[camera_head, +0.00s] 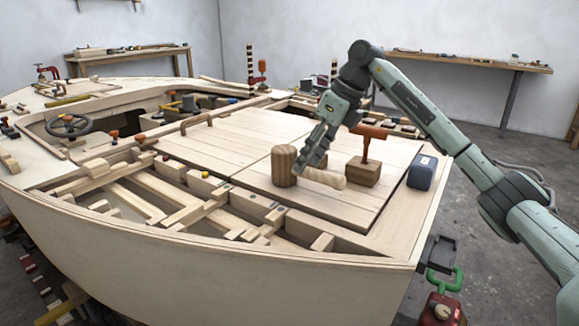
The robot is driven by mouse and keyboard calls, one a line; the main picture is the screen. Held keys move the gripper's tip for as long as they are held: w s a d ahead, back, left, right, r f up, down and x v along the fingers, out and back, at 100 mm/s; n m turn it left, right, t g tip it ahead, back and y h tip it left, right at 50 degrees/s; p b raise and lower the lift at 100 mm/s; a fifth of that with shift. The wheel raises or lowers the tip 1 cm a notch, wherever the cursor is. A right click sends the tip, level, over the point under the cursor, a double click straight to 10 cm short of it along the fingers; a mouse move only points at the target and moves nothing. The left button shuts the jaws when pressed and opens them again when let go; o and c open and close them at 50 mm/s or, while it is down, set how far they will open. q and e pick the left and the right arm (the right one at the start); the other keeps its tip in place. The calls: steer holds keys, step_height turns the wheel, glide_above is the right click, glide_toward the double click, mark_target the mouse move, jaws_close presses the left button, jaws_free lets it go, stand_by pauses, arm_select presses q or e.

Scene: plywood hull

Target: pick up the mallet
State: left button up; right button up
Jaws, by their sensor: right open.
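The mallet (284,167) lies on the plank deck near the middle of the picture. It has a brown cylindrical wooden head, and its pale handle (325,179) extends to the right. My right gripper (311,160) is open and points down at the handle, close to the head. Its fingers hide part of the handle near the head. I cannot tell whether they touch it. My left gripper is not in view.
A wooden block with an orange T-shaped handle (363,172) stands just right of the mallet. A dark blue box (422,172) sits near the deck's right edge. Open framed bays (150,195) lie to the left. The plank deck in front (330,212) is clear.

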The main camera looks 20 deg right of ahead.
steer(key=x, duration=0.4)
jaws_close()
